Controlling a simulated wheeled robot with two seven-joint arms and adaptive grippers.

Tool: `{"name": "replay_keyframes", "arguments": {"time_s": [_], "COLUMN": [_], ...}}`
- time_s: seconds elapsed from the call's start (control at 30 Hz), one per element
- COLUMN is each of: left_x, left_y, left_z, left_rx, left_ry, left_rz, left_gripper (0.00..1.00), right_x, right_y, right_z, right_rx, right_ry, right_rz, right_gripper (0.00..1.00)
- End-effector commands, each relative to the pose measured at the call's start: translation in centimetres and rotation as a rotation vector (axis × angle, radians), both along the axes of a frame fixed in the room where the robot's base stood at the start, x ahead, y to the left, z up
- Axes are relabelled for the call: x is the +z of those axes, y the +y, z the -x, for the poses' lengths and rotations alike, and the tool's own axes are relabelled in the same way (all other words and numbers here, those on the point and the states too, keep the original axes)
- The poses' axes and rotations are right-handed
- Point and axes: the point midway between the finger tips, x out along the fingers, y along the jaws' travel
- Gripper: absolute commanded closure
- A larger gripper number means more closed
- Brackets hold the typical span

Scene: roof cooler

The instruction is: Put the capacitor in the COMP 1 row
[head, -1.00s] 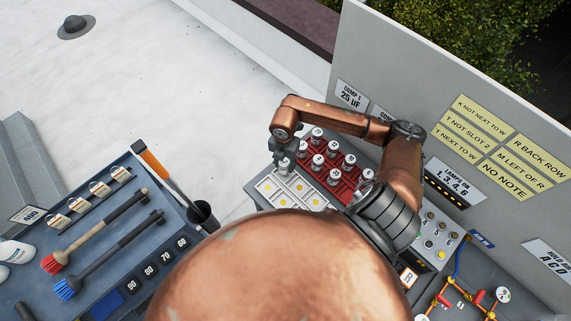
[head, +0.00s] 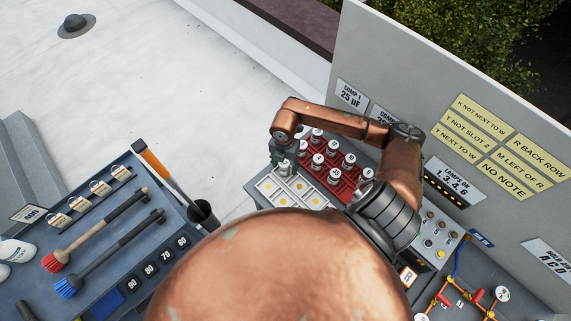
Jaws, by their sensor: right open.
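Several silver capacitors with white tops, one of them this capacitor (head: 333,146), stand in a red rack (head: 345,184). A white tray with yellow dots (head: 268,187) lies in front of the rack. One capacitor (head: 284,167) stands at the tray's far left cell, just below my right gripper (head: 281,158). The gripper is open, fingers pointing down around or right beside its top; I cannot tell if they touch it. The COMP 1 25 UF label (head: 350,95) is on the grey panel behind. My left gripper is out of view.
My copper arm covers part of the rack and the second COMP label. Yellow notes (head: 485,145) are on the panel (head: 420,75). Gauges (head: 502,293) stand at lower right.

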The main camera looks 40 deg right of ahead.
Motion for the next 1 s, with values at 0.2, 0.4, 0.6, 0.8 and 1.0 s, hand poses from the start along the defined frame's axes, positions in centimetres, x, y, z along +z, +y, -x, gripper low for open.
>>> {"name": "replay_keyframes", "arguments": {"time_s": [0.2, 0.4, 0.6, 0.8, 1.0], "left_x": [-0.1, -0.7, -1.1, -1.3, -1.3], "left_y": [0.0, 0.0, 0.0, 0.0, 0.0], "left_z": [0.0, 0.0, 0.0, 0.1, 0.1], "left_rx": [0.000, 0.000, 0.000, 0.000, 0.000], "left_ry": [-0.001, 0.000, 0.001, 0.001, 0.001], "left_rz": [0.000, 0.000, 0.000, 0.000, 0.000], "left_gripper": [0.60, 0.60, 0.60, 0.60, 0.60], "right_x": [2.1, 6.3, 10.0, 12.0, 12.3], "right_y": [0.0, 0.0, 0.0, 0.0, 0.0], "right_z": [-0.1, -0.2, -0.1, 0.0, 0.0], "right_rx": [0.001, 0.002, 0.001, 0.000, 0.000], "right_ry": [-0.005, -0.005, -0.004, -0.001, 0.000], "right_rz": [0.001, 0.001, 0.001, 0.000, 0.000], "right_gripper": [0.52, 0.52, 0.52, 0.52, 0.52]}}
